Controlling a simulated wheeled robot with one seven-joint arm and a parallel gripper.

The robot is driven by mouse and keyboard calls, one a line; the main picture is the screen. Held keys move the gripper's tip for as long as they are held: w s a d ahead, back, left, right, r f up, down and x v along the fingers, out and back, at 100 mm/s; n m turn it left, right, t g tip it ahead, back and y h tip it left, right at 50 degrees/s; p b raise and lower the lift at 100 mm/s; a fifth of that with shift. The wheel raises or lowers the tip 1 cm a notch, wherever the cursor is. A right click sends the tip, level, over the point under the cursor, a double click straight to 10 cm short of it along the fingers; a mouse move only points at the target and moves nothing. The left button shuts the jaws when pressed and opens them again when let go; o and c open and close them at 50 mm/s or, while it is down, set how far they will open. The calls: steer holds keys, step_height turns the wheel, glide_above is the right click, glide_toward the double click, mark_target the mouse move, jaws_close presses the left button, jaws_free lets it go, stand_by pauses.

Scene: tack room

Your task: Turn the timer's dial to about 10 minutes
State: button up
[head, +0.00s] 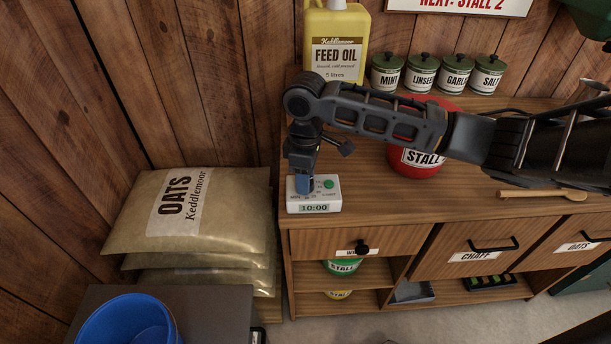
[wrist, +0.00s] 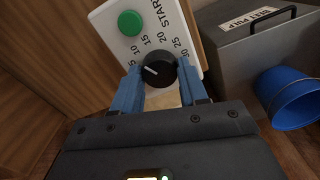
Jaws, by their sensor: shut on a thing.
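The white timer (head: 327,197) stands on the left end of the wooden counter, and its display reads 10:00. In the wrist view the timer's face (wrist: 112,38) shows a green START button (wrist: 130,23) and a black dial (wrist: 159,70) ringed by numbers. The dial's white pointer line aims up and left, toward the 5 and 10 marks. My gripper (head: 303,184) comes down from above onto the timer. Its blue fingers (wrist: 160,82) are shut on the dial, one on each side. In the head view the gripper hides the dial.
A yellow feed oil jug (head: 337,32), several lidded tins (head: 421,72) and a red tub (head: 420,163) stand behind. A wooden spoon (head: 540,194) lies on the right. Oats sacks (head: 200,232) are stacked left of the counter. A blue bucket (head: 127,322) is at lower left.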

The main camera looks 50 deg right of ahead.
steer(key=o, duration=1.1)
steer(key=shift+c, duration=0.2)
steer(key=shift+r, duration=0.1)
step_height(320, 180, up, 8)
steer(key=shift+f, duration=0.15)
